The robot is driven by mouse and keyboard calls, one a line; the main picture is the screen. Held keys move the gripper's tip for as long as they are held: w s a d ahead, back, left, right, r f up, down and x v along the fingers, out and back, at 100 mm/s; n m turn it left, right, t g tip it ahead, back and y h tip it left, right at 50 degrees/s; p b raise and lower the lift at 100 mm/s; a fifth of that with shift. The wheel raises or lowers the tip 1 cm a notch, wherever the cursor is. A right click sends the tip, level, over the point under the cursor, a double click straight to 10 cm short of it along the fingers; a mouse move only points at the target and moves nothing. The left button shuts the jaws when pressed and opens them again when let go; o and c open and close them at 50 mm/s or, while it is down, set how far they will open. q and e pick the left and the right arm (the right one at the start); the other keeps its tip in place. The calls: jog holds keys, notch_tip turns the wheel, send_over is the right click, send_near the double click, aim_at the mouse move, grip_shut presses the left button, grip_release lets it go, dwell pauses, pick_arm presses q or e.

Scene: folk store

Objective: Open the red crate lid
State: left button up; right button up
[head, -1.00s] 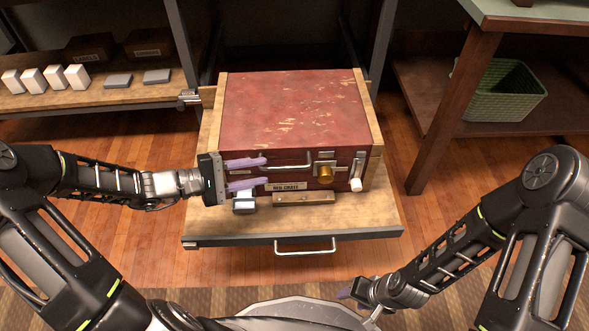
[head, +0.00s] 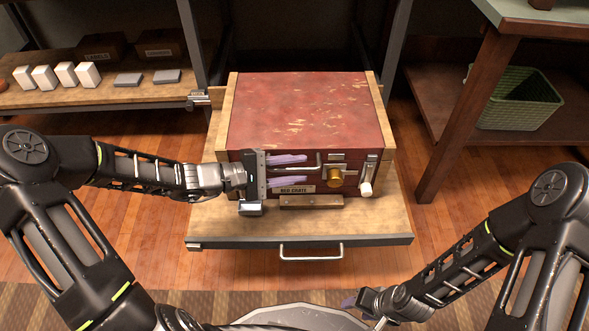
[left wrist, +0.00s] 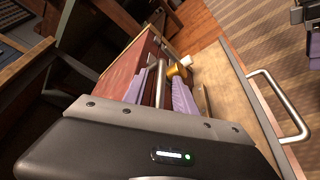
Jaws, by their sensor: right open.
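The red crate (head: 305,110) sits on a pulled-out wooden drawer board, its scuffed red lid (head: 300,100) lying flat and closed. Its front has a silver bar handle (head: 318,166), a brass knob (head: 334,177), a latch with a white tip (head: 366,187) and a label. My left gripper (head: 305,170) is at the left part of the front, its purple fingers apart, one above and one below the handle. In the left wrist view the handle bar (left wrist: 160,84) lies between the fingers; contact cannot be told. My right gripper (head: 347,301) is low at the front, away from the crate.
A left shelf holds white blocks (head: 66,73) and dark boxes. A green basket (head: 515,98) stands on the right table's lower shelf.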

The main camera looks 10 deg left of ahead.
pick_arm(q)
jog(key=shift+c, duration=0.5)
grip_shut()
dwell(0.8)
